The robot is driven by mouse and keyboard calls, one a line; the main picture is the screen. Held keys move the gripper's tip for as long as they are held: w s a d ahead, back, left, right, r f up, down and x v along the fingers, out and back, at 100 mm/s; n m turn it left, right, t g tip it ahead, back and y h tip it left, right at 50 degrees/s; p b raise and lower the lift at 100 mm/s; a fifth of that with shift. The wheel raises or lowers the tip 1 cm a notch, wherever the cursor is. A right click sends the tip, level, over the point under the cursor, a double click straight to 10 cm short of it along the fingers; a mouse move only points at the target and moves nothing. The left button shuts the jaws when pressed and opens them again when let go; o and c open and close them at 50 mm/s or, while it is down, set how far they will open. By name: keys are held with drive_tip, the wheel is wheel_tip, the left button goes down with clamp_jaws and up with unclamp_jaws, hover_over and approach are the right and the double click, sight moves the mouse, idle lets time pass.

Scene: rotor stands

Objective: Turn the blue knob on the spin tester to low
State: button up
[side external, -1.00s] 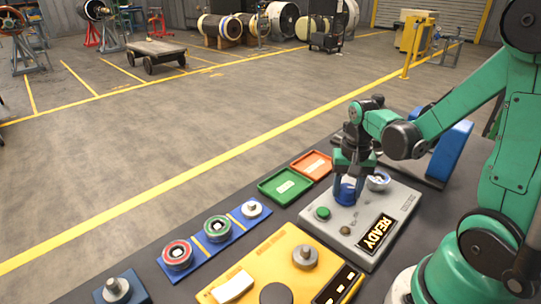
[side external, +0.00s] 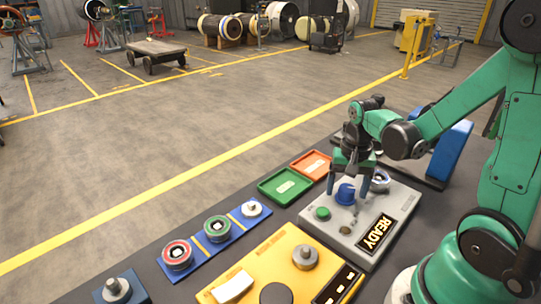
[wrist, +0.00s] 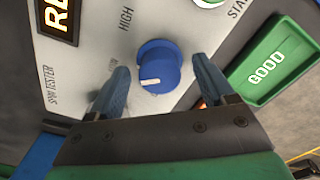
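The blue knob (wrist: 158,66) sits on the grey spin tester (side external: 314,232), which also shows in the wrist view (wrist: 95,50). Its white pointer mark lies on the lower-left part of its face in the wrist view. The word HIGH is readable at upper left of the knob; a smaller label left of it is partly covered by a finger and hard to read. My gripper (wrist: 160,64) is open, with one finger on each side of the knob and visible gaps to it. In the side view, the knob (side external: 345,194) shows between the spread fingers.
The tester carries a green button (side external: 322,213), a READY display (side external: 376,232) and a round fixture (side external: 380,176) behind my fingers. A green GOOD tray (wrist: 264,62) and an orange tray (side external: 311,166) lie beside it. A yellow unit (side external: 270,256) stands in front.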

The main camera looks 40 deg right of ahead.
sight(347, 187)
drive_tip(key=shift+r, duration=2.8)
drive_tip(key=w+a+r+n+t, duration=0.1)
drive_tip(key=a+r+n+t, duration=0.1)
drive_tip(key=a+n, duration=0.3)
drive_tip(key=w+a+r+n+t, duration=0.1)
drive_tip(key=a+r+n+t, duration=0.1)
drive_tip(key=a+n+t, duration=0.3)
drive_tip(key=shift+w+a+r+n, duration=0.25)
drive_tip(key=shift+w+a+n, duration=0.1)
drive_tip(key=shift+a+n, duration=0.25)
